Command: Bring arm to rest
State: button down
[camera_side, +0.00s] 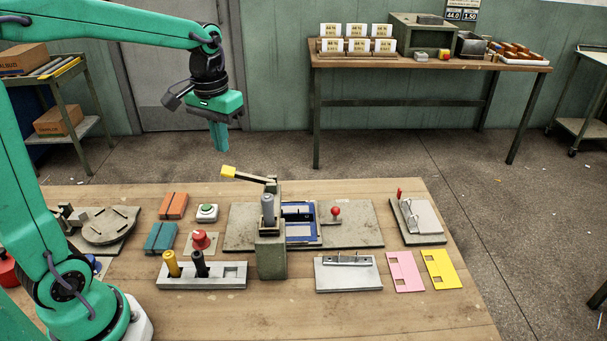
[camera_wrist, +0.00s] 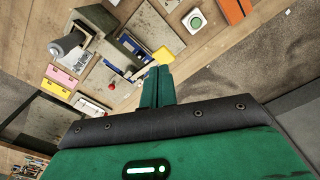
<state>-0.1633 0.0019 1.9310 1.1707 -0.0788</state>
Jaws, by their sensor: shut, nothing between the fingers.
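My gripper (camera_side: 220,149) is high above the far edge of the wooden table (camera_side: 330,190), pointing down with its fingers together and nothing between them. In the wrist view the green fingers (camera_wrist: 161,84) show close together, with the yellow handle tip (camera_wrist: 165,57) just beyond them in the picture. In the side view that yellow-tipped lever (camera_side: 229,172) is below and slightly right of my gripper, apart from it. My upper arm stretches across the top left of the side view.
A grey press fixture (camera_side: 270,240) stands mid-table. Around it are a green button box (camera_side: 207,212), orange blocks (camera_side: 173,205), a red knob (camera_side: 201,240), a grey plate block (camera_side: 348,275), and pink (camera_side: 404,272) and yellow cards (camera_side: 440,269). A back bench (camera_side: 420,64) holds labelled cards. Air around my gripper is clear.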

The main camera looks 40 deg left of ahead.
jog(key=s+d+r+m+t, duration=0.1)
jog(key=s+d+t, duration=0.4)
jog(key=s, duration=0.8)
jog(key=shift+s+d+r+m, duration=0.15)
jog(key=shift+s+d+m, duration=0.25)
jog(key=shift+m, duration=0.5)
